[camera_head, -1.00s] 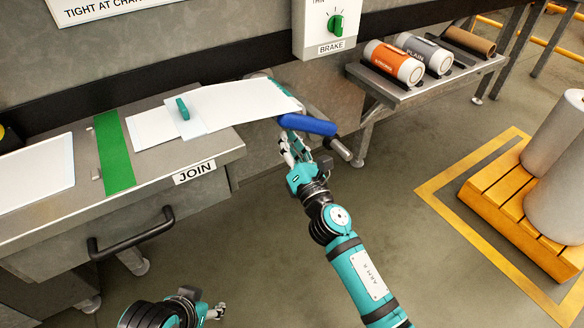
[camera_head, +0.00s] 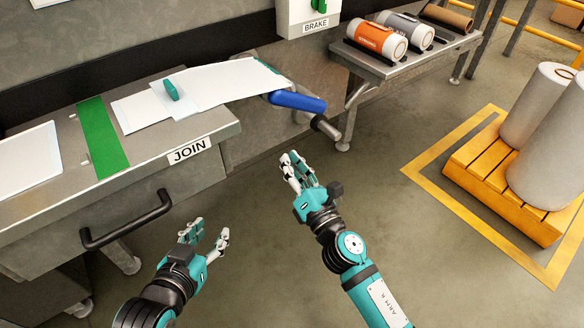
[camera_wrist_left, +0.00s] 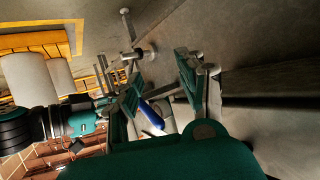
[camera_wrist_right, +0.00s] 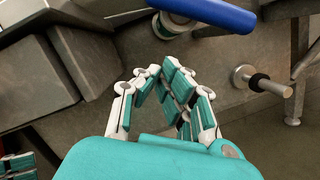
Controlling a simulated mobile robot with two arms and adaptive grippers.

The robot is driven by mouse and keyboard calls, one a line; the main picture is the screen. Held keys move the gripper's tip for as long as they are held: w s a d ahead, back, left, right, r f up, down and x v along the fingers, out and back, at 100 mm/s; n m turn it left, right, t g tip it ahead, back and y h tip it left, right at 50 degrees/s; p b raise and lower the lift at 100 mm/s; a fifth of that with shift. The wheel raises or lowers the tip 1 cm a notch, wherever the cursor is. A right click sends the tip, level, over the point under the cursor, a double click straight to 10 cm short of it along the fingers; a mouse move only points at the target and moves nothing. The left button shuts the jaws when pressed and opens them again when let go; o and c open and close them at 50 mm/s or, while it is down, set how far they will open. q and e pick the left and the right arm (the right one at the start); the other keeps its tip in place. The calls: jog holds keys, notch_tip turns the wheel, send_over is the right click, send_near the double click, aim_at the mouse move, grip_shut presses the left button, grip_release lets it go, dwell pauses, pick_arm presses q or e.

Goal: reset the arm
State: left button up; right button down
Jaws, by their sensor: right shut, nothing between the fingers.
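My right gripper (camera_head: 292,162) is shut and empty over the floor, below and apart from the blue handle (camera_head: 297,101). In the right wrist view its fingers (camera_wrist_right: 166,76) are together, and the blue handle (camera_wrist_right: 215,14) crosses the top. My left gripper (camera_head: 210,230) is open and empty in front of the workbench. In the left wrist view its two fingers (camera_wrist_left: 160,80) stand apart, with the blue handle showing beyond them.
The JOIN workbench (camera_head: 215,133) with a drawer pull (camera_head: 125,222) stands to the left. White sheets (camera_head: 215,85) and a green strip (camera_head: 102,135) lie on it. A roll shelf (camera_head: 375,68) is at the back. A yellow pallet (camera_head: 490,185) with large rolls stands right. Floor between is clear.

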jog(key=shift+s+d+f, duration=0.1)
jog(key=shift+s+d, duration=0.15)
jog(key=shift+s, duration=0.2)
